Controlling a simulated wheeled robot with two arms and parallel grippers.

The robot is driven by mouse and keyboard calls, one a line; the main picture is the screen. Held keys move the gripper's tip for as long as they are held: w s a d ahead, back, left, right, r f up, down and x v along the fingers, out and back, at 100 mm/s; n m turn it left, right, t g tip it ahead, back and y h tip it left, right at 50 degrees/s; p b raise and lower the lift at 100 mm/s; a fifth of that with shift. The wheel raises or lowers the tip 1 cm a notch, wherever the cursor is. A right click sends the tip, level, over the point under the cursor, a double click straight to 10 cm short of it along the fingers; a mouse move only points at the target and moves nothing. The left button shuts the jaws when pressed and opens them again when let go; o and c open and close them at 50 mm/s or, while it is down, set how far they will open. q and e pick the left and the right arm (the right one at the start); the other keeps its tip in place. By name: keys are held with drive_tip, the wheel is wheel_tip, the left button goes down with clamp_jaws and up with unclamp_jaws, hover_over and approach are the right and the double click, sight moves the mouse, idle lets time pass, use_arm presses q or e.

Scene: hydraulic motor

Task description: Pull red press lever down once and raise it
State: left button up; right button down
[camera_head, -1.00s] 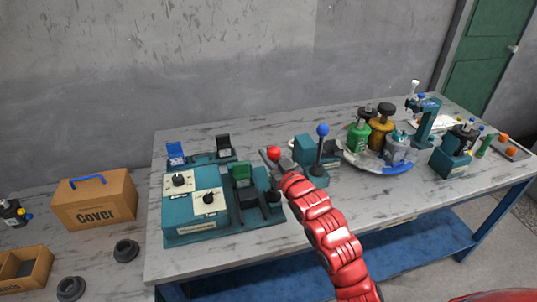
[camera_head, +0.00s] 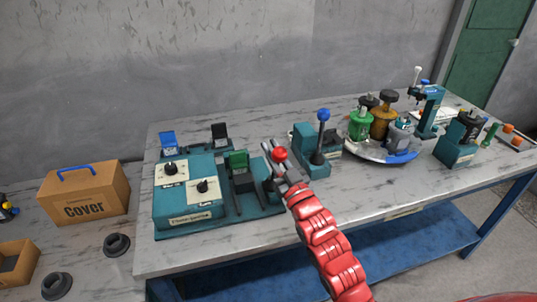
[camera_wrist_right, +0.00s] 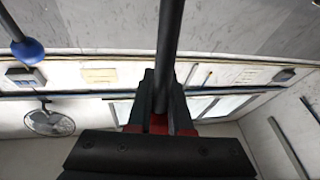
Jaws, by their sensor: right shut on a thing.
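The red-knobbed press lever (camera_head: 280,154) stands at the right side of a teal press panel (camera_head: 188,220) on the table. My right gripper (camera_head: 277,167) is shut on its rod just below the red ball. In the right wrist view the dark rod (camera_wrist_right: 170,45) runs between the two fingers (camera_wrist_right: 160,98) of that gripper. The lower rod and its pivot are partly hidden behind the gripper and arm. My left gripper is not in view.
A blue-knobbed lever (camera_head: 324,115) on a teal unit stands close to the right. A round tray (camera_head: 362,152) with green, orange and grey parts lies beyond it. A cardboard cover box (camera_head: 85,193) stands at the left. The table's front strip is mostly clear.

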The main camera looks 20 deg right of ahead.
drive_tip(key=shift+s+f+n+t+y+b, duration=0.3)
drive_tip(key=shift+s+t+b, duration=0.3)
drive_tip(key=shift+s+b, duration=0.25)
drive_tip(key=shift+s+f+n+t+y+b, duration=0.3)
drive_tip(key=shift+s+t+y+b, duration=0.25)
drive_tip(key=shift+s+b, duration=0.35)
drive_tip(key=shift+s+f+n+t+y+b, duration=0.2)
drive_tip(key=shift+s+n+t+y+b, duration=0.1)
drive_tip(key=shift+s+t+b, duration=0.55)
drive_tip(key=shift+w, duration=0.15)
drive_tip(key=c, duration=1.2)
unclamp_jaws()
drive_tip(key=shift+c, duration=0.2)
drive_tip(key=o, duration=0.4)
drive_tip(key=shift+s, duration=0.2)
drive_tip(key=shift+w, duration=0.1)
